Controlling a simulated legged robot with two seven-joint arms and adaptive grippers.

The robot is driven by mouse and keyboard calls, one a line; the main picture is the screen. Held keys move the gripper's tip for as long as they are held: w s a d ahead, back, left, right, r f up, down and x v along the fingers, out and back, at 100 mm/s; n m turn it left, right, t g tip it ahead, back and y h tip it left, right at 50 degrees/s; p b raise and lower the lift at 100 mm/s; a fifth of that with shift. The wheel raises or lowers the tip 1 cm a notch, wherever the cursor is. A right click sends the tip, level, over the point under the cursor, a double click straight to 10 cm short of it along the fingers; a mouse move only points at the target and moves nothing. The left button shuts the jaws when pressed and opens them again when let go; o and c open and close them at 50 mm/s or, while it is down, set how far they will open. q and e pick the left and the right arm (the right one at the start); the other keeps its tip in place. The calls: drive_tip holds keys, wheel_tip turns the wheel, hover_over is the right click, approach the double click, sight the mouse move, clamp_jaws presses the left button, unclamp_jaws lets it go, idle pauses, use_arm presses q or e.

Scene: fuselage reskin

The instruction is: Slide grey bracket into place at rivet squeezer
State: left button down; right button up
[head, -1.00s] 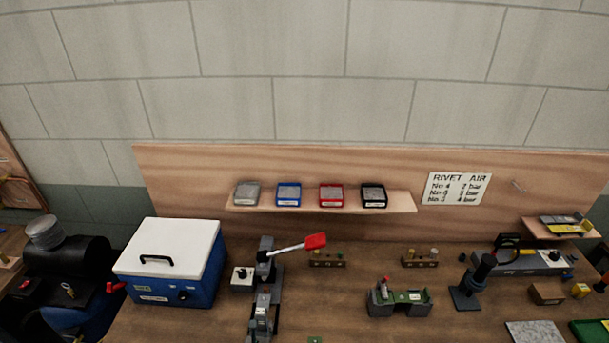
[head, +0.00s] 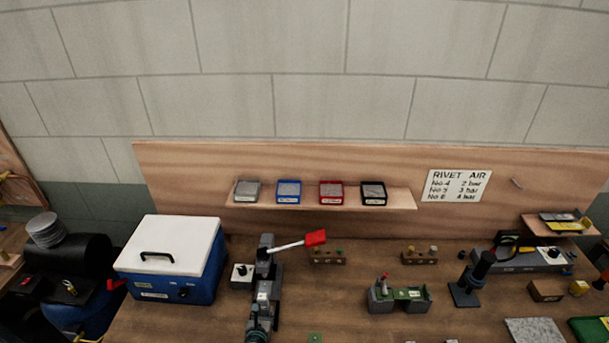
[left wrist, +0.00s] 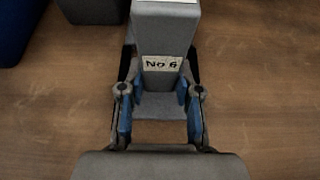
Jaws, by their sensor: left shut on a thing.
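The rivet squeezer (head: 266,250) stands on the bench left of centre, dark grey, with a lever ending in a red handle (head: 315,238). The grey bracket (head: 264,291) is directly in front of it, in line with its base; I cannot tell whether they touch. My left gripper (head: 260,322) is at the bottom edge of the head view, behind the bracket. In the left wrist view, the gripper's blue-padded fingers (left wrist: 158,108) are shut on the grey bracket (left wrist: 163,35), which bears a "No 6" label. My right gripper is not in view.
A blue box with a white lid (head: 170,260) stands left of the squeezer. A small white-topped block (head: 242,273) is close at its left. A green-and-grey fixture (head: 398,296) stands to the right, with bare bench between. A shelf (head: 325,203) holds several small trays behind.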

sight(262, 305)
use_arm(q)
drive_tip(key=shift+w+f, duration=0.1)
drive_tip(key=shift+w, duration=0.55)
drive_tip(key=c, duration=0.9)
unclamp_jaws()
drive_tip(key=r+p, duration=0.1)
drive_tip(key=p, duration=0.1)
drive_tip(key=s+r+p, duration=0.1)
drive_tip(key=r+p, duration=0.1)
drive_tip(key=s+r+p, duration=0.1)
drive_tip(key=r+p, duration=0.1)
drive_tip(key=shift+r+p, duration=0.25)
drive_tip(key=shift+p, duration=0.05)
drive_tip(key=shift+s+r+b, duration=0.2)
drive_tip(key=shift+r+b, duration=0.05)
drive_tip(key=shift+b, duration=0.1)
drive_tip(key=shift+s+r, duration=0.3)
drive_tip(key=shift+r, duration=0.3)
